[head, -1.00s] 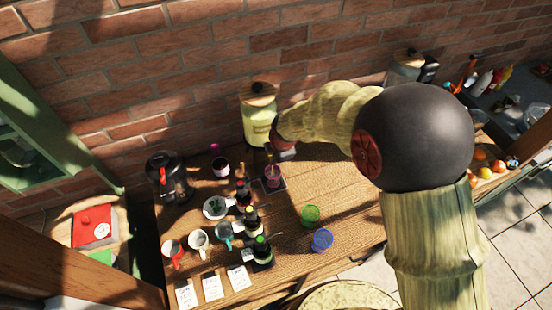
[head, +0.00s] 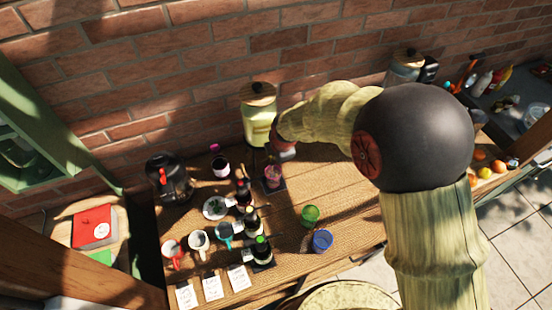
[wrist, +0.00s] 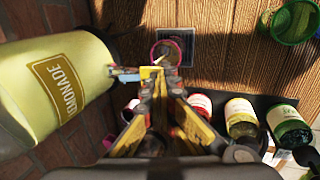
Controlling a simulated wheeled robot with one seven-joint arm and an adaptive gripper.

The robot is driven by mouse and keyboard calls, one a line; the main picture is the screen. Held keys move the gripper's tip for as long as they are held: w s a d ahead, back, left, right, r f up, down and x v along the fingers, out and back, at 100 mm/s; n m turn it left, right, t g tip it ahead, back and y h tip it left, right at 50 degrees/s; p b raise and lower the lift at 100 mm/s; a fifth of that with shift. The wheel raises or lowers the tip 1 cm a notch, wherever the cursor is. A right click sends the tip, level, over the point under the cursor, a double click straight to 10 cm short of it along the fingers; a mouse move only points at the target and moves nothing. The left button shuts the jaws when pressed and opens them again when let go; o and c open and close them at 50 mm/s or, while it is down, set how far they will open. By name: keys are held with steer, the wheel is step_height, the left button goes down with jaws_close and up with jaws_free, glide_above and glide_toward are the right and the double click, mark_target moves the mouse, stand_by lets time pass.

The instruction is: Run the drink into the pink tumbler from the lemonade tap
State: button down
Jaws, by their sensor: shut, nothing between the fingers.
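The lemonade dispenser (head: 259,118), pale yellow with a wooden lid, stands against the brick wall. In the wrist view its labelled body (wrist: 58,88) fills the left, and its tap (wrist: 124,74) points toward my fingers. The pink tumbler (head: 272,178) stands upright on a dark square mat in front of the dispenser. The wrist view shows the tumbler (wrist: 165,47) from above, just beyond my fingertips, with a pale streak inside; whether that is drink I cannot tell. My gripper (wrist: 150,73) is shut and empty, its tips at the tap's end. Whether they touch it is unclear.
Mugs (head: 199,241), a green tumbler (head: 310,215) and a blue tumbler (head: 322,241) stand nearer the front. The wooden table (head: 345,200) is clear to the right.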

steer(key=shift+r, duration=0.1)
stand_by(0.7)
steer(key=shift+r+p, duration=0.3)
steer(key=shift+r, duration=0.55)
step_height(320, 180, up, 14)
steer(key=shift+s+d+p, duration=0.15)
steer(key=shift+s+p, duration=0.1)
steer(key=shift+p, duration=0.05)
stand_by(0.5)
